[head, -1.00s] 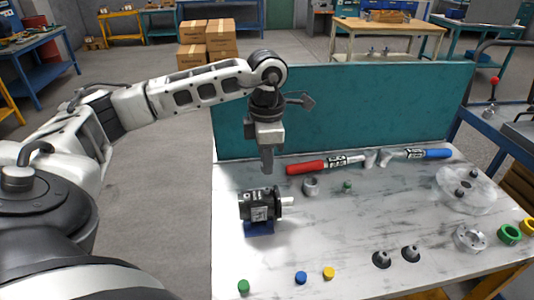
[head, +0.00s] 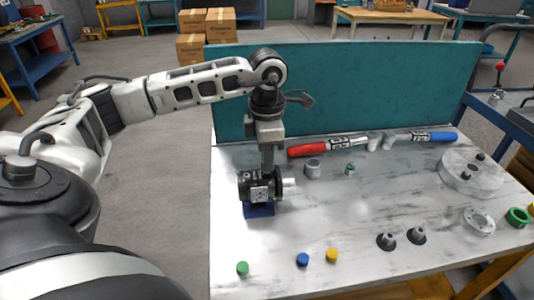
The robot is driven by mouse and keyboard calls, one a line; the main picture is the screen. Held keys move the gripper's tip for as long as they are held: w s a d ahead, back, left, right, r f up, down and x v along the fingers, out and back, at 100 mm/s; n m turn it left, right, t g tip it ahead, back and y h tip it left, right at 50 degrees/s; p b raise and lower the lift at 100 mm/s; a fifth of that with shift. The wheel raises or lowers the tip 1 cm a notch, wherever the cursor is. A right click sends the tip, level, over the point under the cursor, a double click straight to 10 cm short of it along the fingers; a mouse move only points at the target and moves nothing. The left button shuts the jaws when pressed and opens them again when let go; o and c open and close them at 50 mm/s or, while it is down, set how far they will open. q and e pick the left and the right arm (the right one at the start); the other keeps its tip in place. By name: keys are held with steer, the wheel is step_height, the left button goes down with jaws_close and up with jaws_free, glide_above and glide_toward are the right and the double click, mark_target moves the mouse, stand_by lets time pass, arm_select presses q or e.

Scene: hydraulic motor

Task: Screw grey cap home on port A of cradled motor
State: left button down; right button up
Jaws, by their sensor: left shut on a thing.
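The dark motor (head: 248,187) sits in a blue cradle (head: 259,210) at the left of the marble-topped table, its silver shaft (head: 289,182) pointing right. My left gripper (head: 268,168) points straight down over the top of the motor, its fingertips at the motor's upper side. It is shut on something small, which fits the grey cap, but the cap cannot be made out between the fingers. Port A is hidden at the fingertips, so I cannot tell how the cap sits on it. My right gripper is not in view.
A teal panel (head: 345,92) stands along the back. Red-handled (head: 308,150) and blue-handled (head: 432,136) tools lie before it, near a grey cylinder (head: 313,168). Green (head: 243,268), blue (head: 303,260) and yellow (head: 332,255) caps lie in front.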

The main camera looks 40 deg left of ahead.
arm_select(q)
steer(key=shift+w+d, duration=0.1)
stand_by(0.4)
steer(key=shift+f+b, duration=0.35)
steer(key=shift+b, duration=0.05)
stand_by(0.5)
steer(key=shift+f+m, duration=0.15)
steer(key=shift+m, duration=0.75)
steer(key=c, duration=1.5)
jaws_free()
steer(key=shift+r, duration=0.25)
steer(key=shift+r, duration=0.45)
